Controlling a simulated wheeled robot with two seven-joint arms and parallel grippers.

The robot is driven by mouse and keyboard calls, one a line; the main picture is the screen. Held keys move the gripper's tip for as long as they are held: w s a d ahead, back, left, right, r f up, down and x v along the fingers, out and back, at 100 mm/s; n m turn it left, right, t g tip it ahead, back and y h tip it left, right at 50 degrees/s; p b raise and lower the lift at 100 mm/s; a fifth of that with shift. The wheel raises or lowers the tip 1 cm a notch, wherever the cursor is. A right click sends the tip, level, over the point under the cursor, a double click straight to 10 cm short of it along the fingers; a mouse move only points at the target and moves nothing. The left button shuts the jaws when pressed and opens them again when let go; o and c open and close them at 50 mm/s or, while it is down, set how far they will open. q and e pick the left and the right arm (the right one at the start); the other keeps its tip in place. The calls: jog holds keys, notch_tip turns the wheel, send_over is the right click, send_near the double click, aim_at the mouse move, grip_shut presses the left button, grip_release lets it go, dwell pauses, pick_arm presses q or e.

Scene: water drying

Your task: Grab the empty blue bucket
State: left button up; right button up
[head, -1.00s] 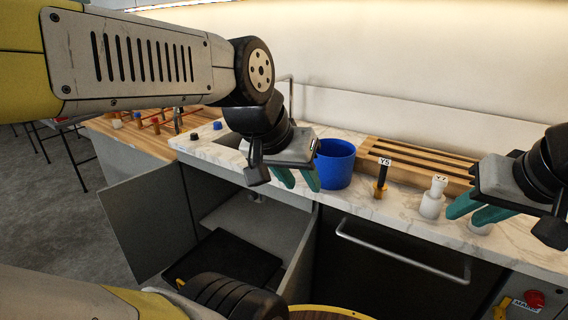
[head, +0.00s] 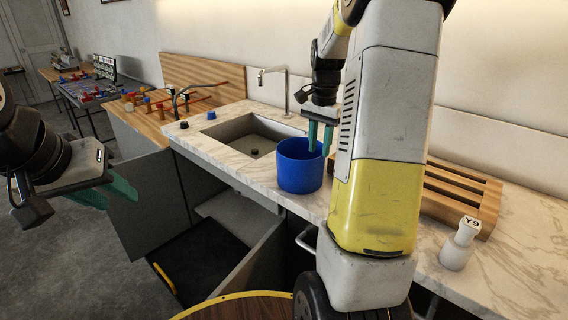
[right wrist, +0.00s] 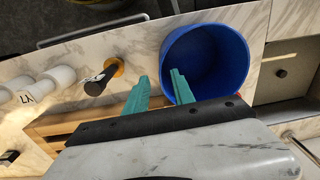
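The blue bucket (head: 300,168) stands upright on the marble counter, just right of the sink. It also shows in the right wrist view (right wrist: 205,60), where its visible inside looks empty. My right gripper (head: 320,136) points down at the bucket's right rim, open. In the right wrist view its teal fingers (right wrist: 159,80) are apart, one over the bucket's opening and the other outside the wall. Whether they touch the wall cannot be told. My left gripper (head: 108,194) is open and empty at the far left, away from the counter.
The sink (head: 250,135) with its tap (head: 286,92) lies left of the bucket. A wooden rack (head: 460,196) and a white bottle marked Y9 (head: 459,246) stand to the right. In the right wrist view, a dark-handled item (right wrist: 100,82) stands near the bucket. A cabinet door (head: 150,200) hangs open below.

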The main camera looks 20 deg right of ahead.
aim_at(319, 170)
jog(key=shift+w+d+f, duration=0.35)
jog(key=shift+f, duration=0.45)
jog(key=f, duration=0.7)
jog(key=shift+w+d+f, duration=0.1)
jog(key=shift+w+d, duration=0.05)
jog(key=shift+w, duration=0.05)
grip_shut()
jog(key=shift+s, duration=0.1)
dwell(0.5)
